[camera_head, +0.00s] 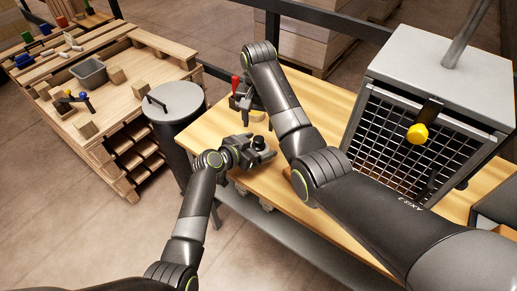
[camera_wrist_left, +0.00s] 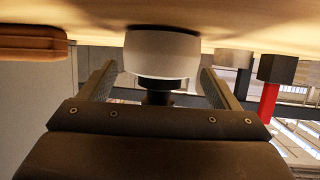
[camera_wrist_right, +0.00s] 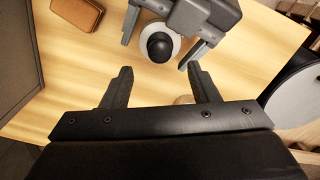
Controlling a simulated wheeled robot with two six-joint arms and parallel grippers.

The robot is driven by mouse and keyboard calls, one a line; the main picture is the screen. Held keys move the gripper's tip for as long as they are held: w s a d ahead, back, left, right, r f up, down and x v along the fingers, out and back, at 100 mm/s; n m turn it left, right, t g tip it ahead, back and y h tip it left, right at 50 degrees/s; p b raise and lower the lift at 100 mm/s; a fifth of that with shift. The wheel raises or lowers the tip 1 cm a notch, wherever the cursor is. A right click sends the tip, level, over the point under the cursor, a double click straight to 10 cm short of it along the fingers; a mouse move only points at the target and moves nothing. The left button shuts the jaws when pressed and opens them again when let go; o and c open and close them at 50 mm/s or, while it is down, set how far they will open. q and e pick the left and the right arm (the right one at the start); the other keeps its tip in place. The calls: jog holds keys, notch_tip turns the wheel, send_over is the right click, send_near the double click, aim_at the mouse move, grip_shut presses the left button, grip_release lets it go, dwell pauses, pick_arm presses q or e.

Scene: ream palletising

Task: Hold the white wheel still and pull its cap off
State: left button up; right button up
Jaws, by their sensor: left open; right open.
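The white wheel (camera_wrist_left: 162,54) stands on the wooden table, between the fingers of my left gripper (camera_wrist_left: 158,82) in the left wrist view. Its dark cap (camera_wrist_left: 160,88) sits on the wheel's face. My left gripper is open around the wheel; I cannot tell whether a finger touches it. In the right wrist view the wheel (camera_wrist_right: 143,44) shows partly behind my left gripper (camera_wrist_right: 163,42), with the black round cap (camera_wrist_right: 160,47) facing up. My right gripper (camera_wrist_right: 161,80) is open and empty, its fingertips short of the cap.
A brown block (camera_wrist_right: 78,12) lies on the table (camera_wrist_right: 60,95). A red-handled tool (camera_wrist_left: 268,100) stands near the wheel. A grey-lidded bin (camera_head: 177,100) and a pallet bench (camera_head: 140,75) are left.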

aim_at(259, 139)
pick_arm(q)
jog(key=shift+w+d, duration=0.1)
jog(key=c, duration=1.3)
jog(key=shift+c, duration=0.5)
pick_arm(e)
jog(key=c, duration=0.4)
jog(key=n, duration=0.2)
jog(key=r+n+y, duration=0.1)
jog(key=shift+s+d+t, duration=0.2)
jog(key=shift+d+t, duration=0.1)
jog(key=shift+t, duration=0.1)
jog(key=s+d+r+n+t+y, duration=0.2)
jog(key=s+d+r+n, duration=0.1)
jog(key=n, duration=0.5)
jog(key=shift+n, duration=0.3)
jog(key=x, duration=1.1)
jog(key=shift+w+a+f, duration=0.25)
jog(key=shift+a+f, duration=0.05)
